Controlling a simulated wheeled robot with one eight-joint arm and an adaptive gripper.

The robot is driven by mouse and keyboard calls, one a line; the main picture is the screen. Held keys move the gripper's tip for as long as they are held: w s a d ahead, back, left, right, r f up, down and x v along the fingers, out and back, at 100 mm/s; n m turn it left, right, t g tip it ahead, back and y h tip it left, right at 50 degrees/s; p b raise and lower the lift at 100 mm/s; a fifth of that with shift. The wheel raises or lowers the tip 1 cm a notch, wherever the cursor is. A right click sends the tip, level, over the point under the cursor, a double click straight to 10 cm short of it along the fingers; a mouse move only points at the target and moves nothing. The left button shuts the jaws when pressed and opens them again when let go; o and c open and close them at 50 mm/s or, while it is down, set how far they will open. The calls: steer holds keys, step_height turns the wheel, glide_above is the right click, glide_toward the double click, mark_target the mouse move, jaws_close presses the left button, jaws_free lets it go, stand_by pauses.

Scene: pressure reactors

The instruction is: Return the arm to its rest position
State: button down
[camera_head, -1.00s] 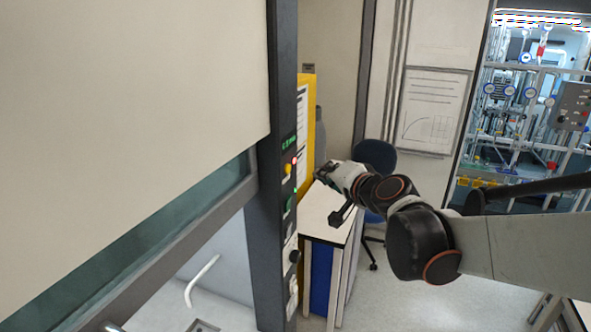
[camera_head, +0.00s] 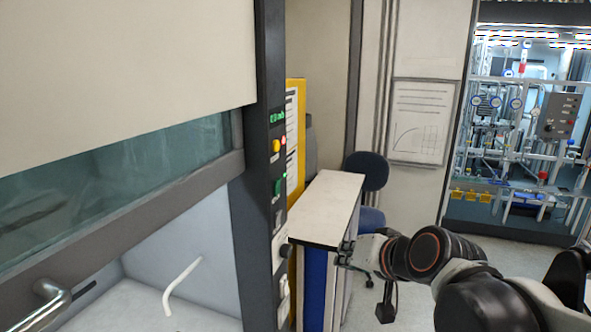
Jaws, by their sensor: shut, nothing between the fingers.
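My arm reaches in from the lower right of the head view, with its dark joints bent and its end pointing left. My gripper (camera_head: 345,254) is shut and empty. In the picture it lies over the right edge of the white-topped bench (camera_head: 327,204), near its blue side. I cannot tell whether it touches the bench. Part of my gripper blends with the dark edge behind it.
A fume hood with a raised sash (camera_head: 120,160) and a dark control post (camera_head: 262,190) stands at the left. A blue chair (camera_head: 367,172) is behind the bench. A reactor rig (camera_head: 520,120) stands at the back right. Pale floor shows between them.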

steer(key=s+d+f+g+h+b, duration=0.1)
steer(key=s+d+f+b, duration=0.2)
steer(key=f, duration=0.4)
steer(key=s+d+f+n+g+h+b, duration=0.1)
steer(key=s+d+f+h+b, duration=0.1)
steer(key=s+f+b, duration=0.3)
steer(key=s+d+f+n+g+h+b, duration=0.1)
steer(key=s+d+f+b, duration=0.4)
steer(key=s+f, duration=0.3)
step_height(320, 180, down, 2)
steer(key=shift+f+h, duration=0.2)
steer(key=shift+h, duration=0.1)
